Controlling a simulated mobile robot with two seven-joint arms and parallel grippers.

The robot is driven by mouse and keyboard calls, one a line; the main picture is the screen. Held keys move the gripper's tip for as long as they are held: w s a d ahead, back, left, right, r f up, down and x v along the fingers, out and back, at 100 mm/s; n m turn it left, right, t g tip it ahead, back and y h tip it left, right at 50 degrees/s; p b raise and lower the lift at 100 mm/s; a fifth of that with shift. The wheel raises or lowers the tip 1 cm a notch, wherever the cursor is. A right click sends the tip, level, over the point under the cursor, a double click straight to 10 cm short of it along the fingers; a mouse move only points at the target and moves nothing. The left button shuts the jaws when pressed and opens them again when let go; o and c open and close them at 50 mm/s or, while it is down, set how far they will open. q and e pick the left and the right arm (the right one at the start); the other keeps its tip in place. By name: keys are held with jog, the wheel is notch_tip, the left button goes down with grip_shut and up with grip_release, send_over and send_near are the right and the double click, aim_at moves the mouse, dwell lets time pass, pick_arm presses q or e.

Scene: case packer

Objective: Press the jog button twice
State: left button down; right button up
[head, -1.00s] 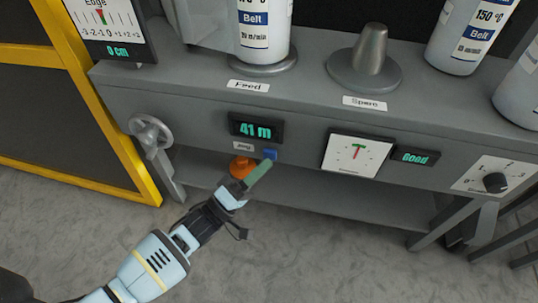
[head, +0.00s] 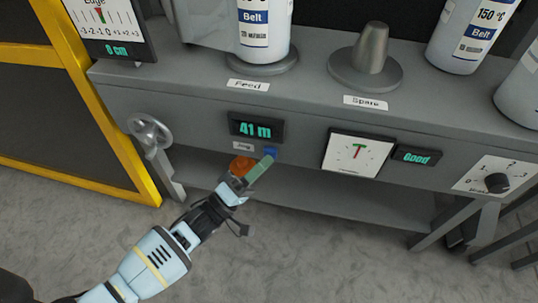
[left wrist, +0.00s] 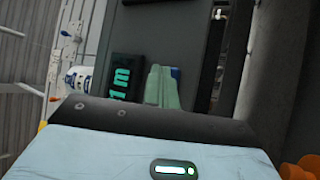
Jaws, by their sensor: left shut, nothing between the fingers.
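A small "Jog" label (head: 243,147) is on the grey machine front, below the green "41 m" display (head: 256,128). A blue button (head: 271,153) sits just right of the label. A round orange knob or button (head: 241,165) sits just below it. My left gripper (head: 266,161) is shut and empty, its green fingertips at the lower edge of the blue button and partly covering it. I cannot tell whether they touch. In the left wrist view the green fingers (left wrist: 162,87) are together, with a blue patch (left wrist: 175,72) behind them. My right gripper is not in view.
A handwheel (head: 149,131) is left on the machine front. A dial gauge (head: 357,155), a "Good" display (head: 415,156) and a rotary knob (head: 496,182) are to the right. A yellow-framed panel (head: 122,150) stands at left. The floor in front is clear.

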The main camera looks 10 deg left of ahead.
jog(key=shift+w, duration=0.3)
pick_arm(q)
jog(key=shift+s, duration=0.1)
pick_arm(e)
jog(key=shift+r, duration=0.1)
pick_arm(q)
jog(key=shift+s+p, duration=0.5)
jog(key=shift+s, duration=0.25)
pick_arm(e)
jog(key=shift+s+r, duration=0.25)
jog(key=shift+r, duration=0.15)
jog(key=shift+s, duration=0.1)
pick_arm(q)
jog(key=shift+s+p, duration=1.15)
jog(key=shift+s, duration=1.35)
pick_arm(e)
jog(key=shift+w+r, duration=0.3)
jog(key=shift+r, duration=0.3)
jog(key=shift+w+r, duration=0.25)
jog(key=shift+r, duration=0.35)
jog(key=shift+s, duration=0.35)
